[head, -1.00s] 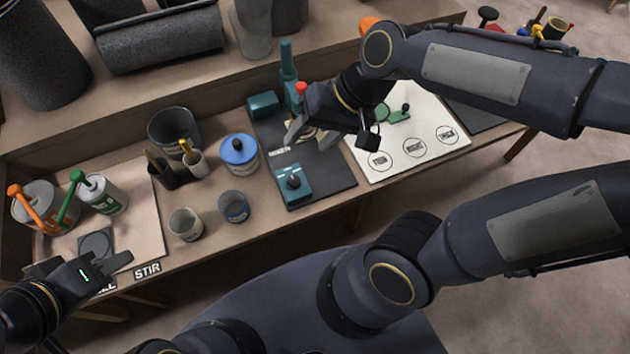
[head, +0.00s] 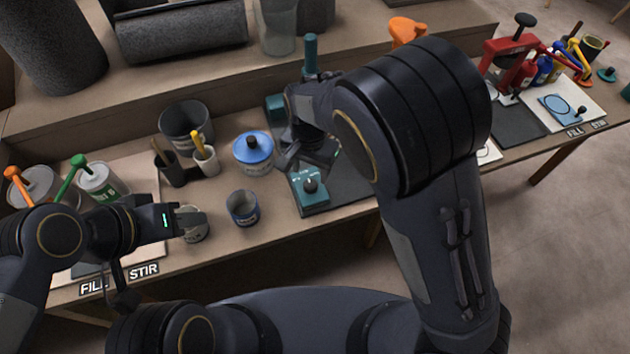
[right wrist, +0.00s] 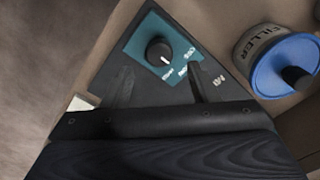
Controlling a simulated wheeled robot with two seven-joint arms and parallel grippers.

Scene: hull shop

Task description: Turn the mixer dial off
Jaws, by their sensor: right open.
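The mixer dial is a black round knob (head: 310,186) on a teal box (head: 312,203) at the front of the dark mat. In the right wrist view the knob (right wrist: 159,51) shows a white mark at its lower edge; the small lettering beside it is too small to read surely. My right gripper (head: 300,157) is open just behind the box. In the right wrist view its two fingers (right wrist: 159,85) are spread on either side below the knob, apart from it. My left gripper (head: 200,222) is in front of a small grey cup (head: 193,235); its finger opening is unclear.
A blue-lidded filler tin (head: 253,152), also in the right wrist view (right wrist: 285,66), stands left of the mat. A red press (head: 515,55) stands far right. My right arm hides the bench middle.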

